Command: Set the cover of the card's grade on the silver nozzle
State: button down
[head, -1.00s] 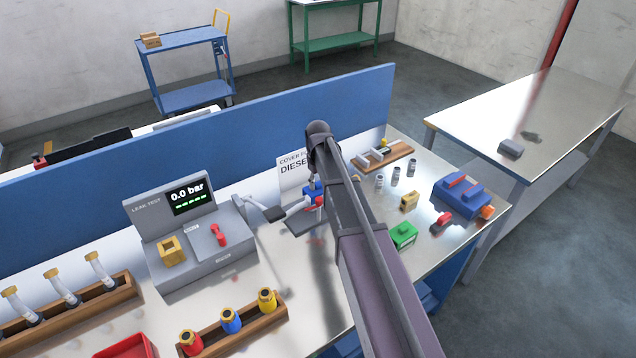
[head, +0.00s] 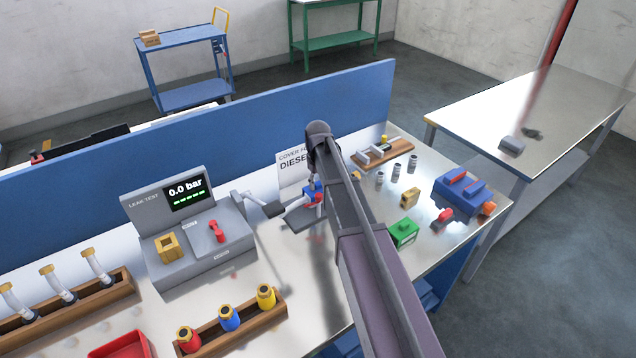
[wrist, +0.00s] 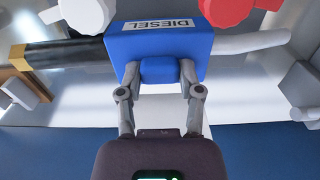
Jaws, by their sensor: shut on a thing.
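A blue cover marked DIESEL (wrist: 150,45) fills the top middle of the wrist view. My gripper (wrist: 159,74) is shut on the tab of this cover. In the head view the cover (head: 311,188) shows as a small blue patch beside my arm. A silver spout (wrist: 255,42) comes out at the cover's right in the wrist view, and a black tube (wrist: 70,54) lies at its left. I cannot tell whether the cover sits around the nozzle or only in front of it. The card (head: 290,167) reads "COVER F…" and "DIESEL", partly hidden by my arm.
A white knob (wrist: 88,14) and a red knob (wrist: 226,10) are close above the cover. The leak tester (head: 180,225) reads 0.0 bar. A green block (head: 404,233), a blue box (head: 460,200) and several small metal cylinders are right of my arm. A blue panel (head: 250,120) runs behind.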

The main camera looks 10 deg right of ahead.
jog(key=shift+f, duration=0.2)
jog(key=shift+c, duration=0.9)
grip_release()
jog(key=shift+r, duration=0.1)
